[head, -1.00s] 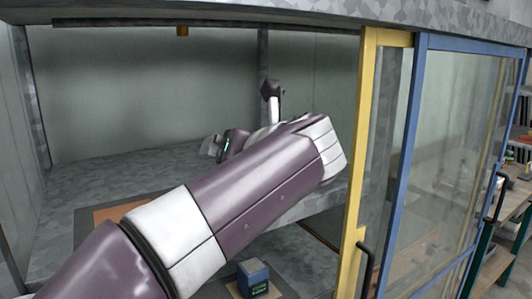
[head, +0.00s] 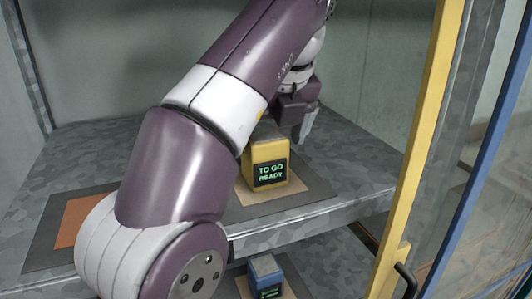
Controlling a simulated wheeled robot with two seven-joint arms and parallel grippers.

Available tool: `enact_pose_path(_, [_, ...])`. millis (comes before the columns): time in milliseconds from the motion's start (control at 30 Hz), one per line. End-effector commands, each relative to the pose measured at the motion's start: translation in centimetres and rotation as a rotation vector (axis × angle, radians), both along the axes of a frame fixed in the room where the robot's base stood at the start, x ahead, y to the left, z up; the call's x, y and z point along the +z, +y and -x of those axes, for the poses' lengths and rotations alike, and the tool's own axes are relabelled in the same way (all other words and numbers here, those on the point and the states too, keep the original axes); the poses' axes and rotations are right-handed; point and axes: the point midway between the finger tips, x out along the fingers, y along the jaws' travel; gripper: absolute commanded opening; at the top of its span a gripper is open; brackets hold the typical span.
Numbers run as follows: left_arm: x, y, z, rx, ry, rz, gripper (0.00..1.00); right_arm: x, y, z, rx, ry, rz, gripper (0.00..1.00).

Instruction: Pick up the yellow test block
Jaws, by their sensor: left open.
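The yellow test block (head: 266,152) stands upright on a tan square on the upper shelf. Its dark front panel shows green text reading "TO GO READY". My left gripper (head: 306,128) is above and behind the block, slightly to its right, with its fingers pointing down. It is open and holds nothing that I can see; one finger is partly hidden. My left arm crosses the view in front of the block's left side and hides part of it. My right gripper is not in view.
A blue block (head: 266,277) sits on a lower level, below the shelf edge. An orange patch on a dark mat (head: 72,222) lies at the left. A yellow-framed sliding door (head: 425,140) and a blue-framed one (head: 497,150) bound the right side.

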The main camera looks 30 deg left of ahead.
Motion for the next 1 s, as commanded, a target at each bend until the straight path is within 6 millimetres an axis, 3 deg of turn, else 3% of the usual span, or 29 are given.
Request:
enact_pose_path(67, [0.2, 1.1, -0.8, 0.004, 0.001, 0.001, 0.96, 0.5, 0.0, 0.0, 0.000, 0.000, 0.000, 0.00])
enact_pose_path(133, [-1.1, 1.3, -1.0, 0.000, 0.001, -0.001, 0.96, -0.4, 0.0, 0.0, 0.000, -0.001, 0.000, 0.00])
enact_pose_path(367, [-1.1, 1.3, -1.0, -0.001, 0.000, -0.001, 0.96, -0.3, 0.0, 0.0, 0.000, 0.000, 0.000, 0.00])
enact_pose_path(600, [-1.1, 1.3, -1.0, -0.001, 0.000, -0.001, 0.21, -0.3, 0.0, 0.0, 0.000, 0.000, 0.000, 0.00])
enact_pose_path(633, [-1.0, 1.3, -1.0, -0.001, -0.003, -0.001, 0.17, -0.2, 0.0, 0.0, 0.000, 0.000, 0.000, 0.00])
enact_pose_path(1000, [-0.5, 1.3, -1.2, -0.001, -0.003, 0.000, 0.17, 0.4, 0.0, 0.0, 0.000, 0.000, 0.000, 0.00])
